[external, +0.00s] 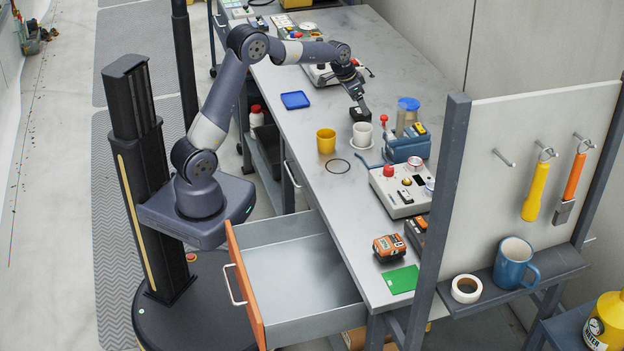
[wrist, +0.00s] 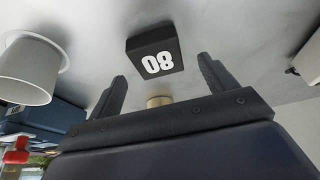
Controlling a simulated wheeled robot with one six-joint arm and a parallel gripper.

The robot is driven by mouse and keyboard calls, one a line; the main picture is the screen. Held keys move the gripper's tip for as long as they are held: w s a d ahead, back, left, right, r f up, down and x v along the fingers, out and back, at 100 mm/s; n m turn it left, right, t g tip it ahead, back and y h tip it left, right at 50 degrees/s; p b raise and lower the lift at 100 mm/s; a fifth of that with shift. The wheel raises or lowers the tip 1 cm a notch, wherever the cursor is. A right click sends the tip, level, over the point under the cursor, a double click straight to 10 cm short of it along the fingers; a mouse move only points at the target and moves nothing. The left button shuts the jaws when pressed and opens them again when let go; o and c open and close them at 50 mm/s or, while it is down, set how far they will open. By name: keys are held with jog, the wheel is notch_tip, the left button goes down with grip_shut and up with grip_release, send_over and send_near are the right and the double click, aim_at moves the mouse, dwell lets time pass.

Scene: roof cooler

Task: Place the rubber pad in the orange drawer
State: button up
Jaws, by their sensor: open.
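The orange drawer (external: 245,287) is pulled open at the lower middle of the external view, and its grey inside looks empty. I cannot tell for sure which thing is the rubber pad. A flat green square (external: 401,279) lies on the bench's near end. A black block (external: 361,114) with white digits shows in the wrist view (wrist: 155,48), just beyond the fingertips. My gripper (external: 359,101) is over the bench by that block. Its two fingers (wrist: 162,80) are apart with nothing between them, and the block is not held.
A white cup (external: 362,135) stands close to the gripper, with a yellow cup (external: 326,141) nearby. A blue tray (external: 295,100), a blue device (external: 407,148), a control box (external: 402,190) and an orange-black block (external: 389,247) are also on the bench (external: 340,215).

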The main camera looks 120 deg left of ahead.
jog(key=shift+x, duration=1.4)
jog(key=shift+d, duration=0.1)
jog(key=shift+c, duration=0.4)
jog(key=c, duration=1.1)
